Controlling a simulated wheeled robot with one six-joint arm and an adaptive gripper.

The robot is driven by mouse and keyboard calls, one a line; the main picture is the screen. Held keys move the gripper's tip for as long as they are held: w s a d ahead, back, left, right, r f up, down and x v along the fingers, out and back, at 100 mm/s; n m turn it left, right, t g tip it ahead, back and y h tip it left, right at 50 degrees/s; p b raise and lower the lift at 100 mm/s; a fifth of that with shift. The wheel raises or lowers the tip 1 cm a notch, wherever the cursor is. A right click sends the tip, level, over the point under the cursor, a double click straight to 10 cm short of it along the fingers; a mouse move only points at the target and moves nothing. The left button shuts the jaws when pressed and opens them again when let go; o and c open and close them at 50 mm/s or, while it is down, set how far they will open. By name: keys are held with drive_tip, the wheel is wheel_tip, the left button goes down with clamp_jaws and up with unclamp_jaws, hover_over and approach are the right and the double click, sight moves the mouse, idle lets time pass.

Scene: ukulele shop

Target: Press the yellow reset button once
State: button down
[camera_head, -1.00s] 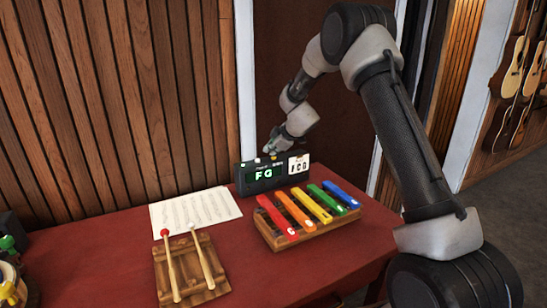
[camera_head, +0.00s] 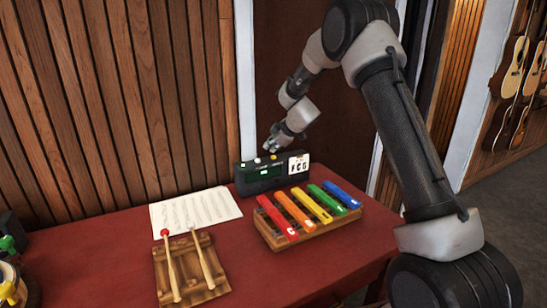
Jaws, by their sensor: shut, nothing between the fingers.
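A dark box with a green display (camera_head: 262,176) stands at the back of the red table. Small buttons sit along its top edge. The yellow button (camera_head: 273,157) looks to be the rightmost of them, though they are tiny here. My gripper (camera_head: 271,146) is shut and empty, pointing down just above that button, with a small gap that is hard to judge. The display shows only a small green mark at its left. A white card (camera_head: 299,165) with dark letters is on the box's right end.
A xylophone with coloured bars (camera_head: 308,217) stands just in front of the box. Sheet music (camera_head: 195,210) lies to its left. Two mallets rest on a wooden block (camera_head: 205,285). A wood-panelled wall (camera_head: 110,100) rises behind the table.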

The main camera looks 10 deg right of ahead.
sight(272, 157)
drive_tip(key=shift+r, duration=2.5)
drive_tip(key=s+d+f+m+g, duration=0.1)
drive_tip(key=s+f+m+g, duration=0.1)
drive_tip(key=s+m, duration=0.35)
drive_tip(key=s+d+f+m+g, duration=0.1)
drive_tip(key=s+f+m+g, duration=0.15)
drive_tip(key=s, duration=0.65)
drive_tip(key=s+d+r+m+h, duration=0.1)
drive_tip(key=s+d+r, duration=0.3)
drive_tip(key=s, duration=0.9)
drive_tip(key=s+d+r+m+h, duration=0.1)
drive_tip(key=s+d+r+m, duration=0.2)
drive_tip(key=s, duration=1)
drive_tip(key=s+d+r+m+h, duration=0.2)
drive_tip(key=s+d+r, duration=0.4)
drive_tip(key=s, duration=0.7)
drive_tip(key=shift+d+r+t, duration=0.35)
drive_tip(key=shift+d+r, duration=0.05)
drive_tip(key=shift+r, duration=0.65)
